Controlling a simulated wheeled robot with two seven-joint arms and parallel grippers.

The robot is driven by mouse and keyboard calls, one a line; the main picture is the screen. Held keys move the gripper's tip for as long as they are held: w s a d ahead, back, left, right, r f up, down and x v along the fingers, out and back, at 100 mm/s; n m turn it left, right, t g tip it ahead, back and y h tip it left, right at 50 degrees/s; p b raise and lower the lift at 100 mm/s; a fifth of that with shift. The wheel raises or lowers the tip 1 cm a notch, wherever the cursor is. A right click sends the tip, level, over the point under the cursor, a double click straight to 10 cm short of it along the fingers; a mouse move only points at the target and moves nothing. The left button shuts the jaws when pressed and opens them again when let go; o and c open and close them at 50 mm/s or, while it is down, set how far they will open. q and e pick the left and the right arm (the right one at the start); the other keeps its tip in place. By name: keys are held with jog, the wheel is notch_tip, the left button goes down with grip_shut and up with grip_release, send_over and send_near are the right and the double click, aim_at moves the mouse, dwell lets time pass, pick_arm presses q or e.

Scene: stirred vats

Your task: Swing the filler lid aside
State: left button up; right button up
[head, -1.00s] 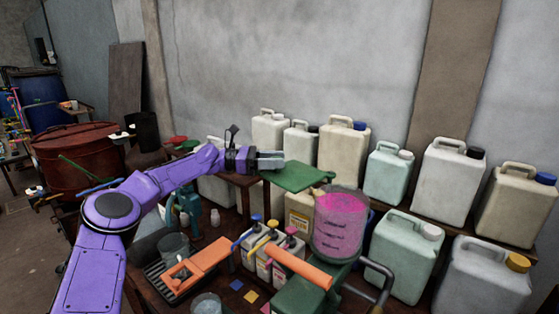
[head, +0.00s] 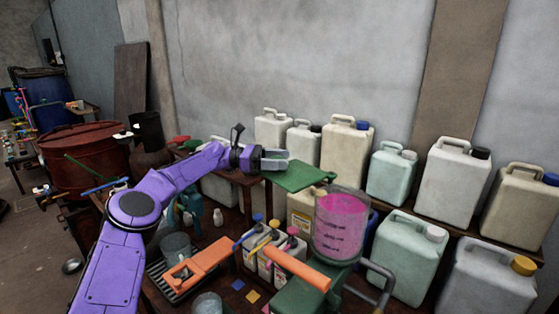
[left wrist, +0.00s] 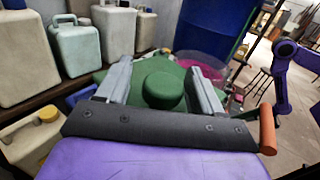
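The green filler lid (head: 306,176) is a flat plate reaching left from the rim of the clear hopper (head: 342,225) with pink contents, and the hopper's top looks uncovered. In the left wrist view, the lid (left wrist: 185,128) has a round green knob (left wrist: 163,88). My left gripper (head: 284,161) is over the lid's left part. In the left wrist view, its two grey fingers (left wrist: 163,82) stand apart on either side of the knob, with gaps showing.
Several jerrycans (head: 345,150) line the wall shelf behind and to the right. Pump bottles (head: 272,250), an orange-handled tool (head: 198,264) and an orange handle (head: 298,268) crowd the front. A dark red drum (head: 82,150) stands at left.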

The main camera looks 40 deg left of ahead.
pick_arm(q)
jog(key=b+v, duration=0.1)
jog(key=v, duration=0.9)
jog(key=shift+s+a+b, duration=0.15)
jog(key=shift+a+b, duration=0.1)
jog(key=shift+b, duration=0.05)
